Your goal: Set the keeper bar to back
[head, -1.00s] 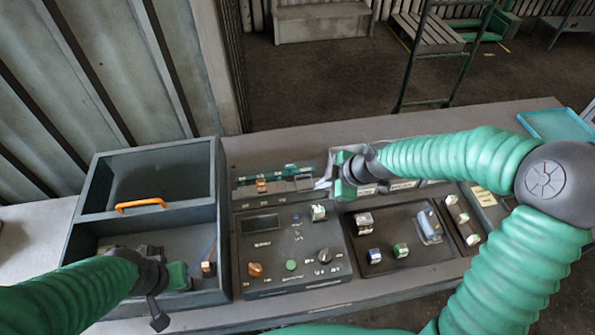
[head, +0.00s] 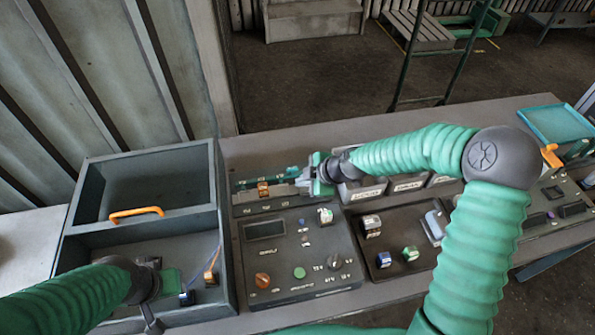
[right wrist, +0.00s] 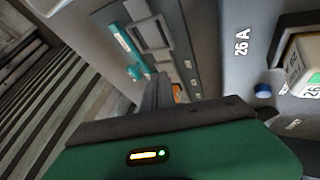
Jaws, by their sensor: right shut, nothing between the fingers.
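A narrow panel (head: 240,210) lies at the back of the bench, with a teal strip, a grey bar (head: 286,190) and an orange block (head: 263,188) on it. The grey bar looks like the keeper bar, but its exact position is unclear. My right gripper (head: 309,182) is shut and empty at the panel's right end, beside the bar; whether it touches is unclear. In the right wrist view its fingers (right wrist: 158,90) reach towards the panel, and orange shows just beyond them. My left gripper (head: 182,286) is low over the left box; its fingers are hard to make out.
The grey two-part box (head: 215,185) with an orange handle (head: 136,212) stands left. A control box (head: 283,245) with knobs is in front of the panel. A dark tray (head: 385,272) holds small blocks. A teal tray (head: 555,122) lies at back right.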

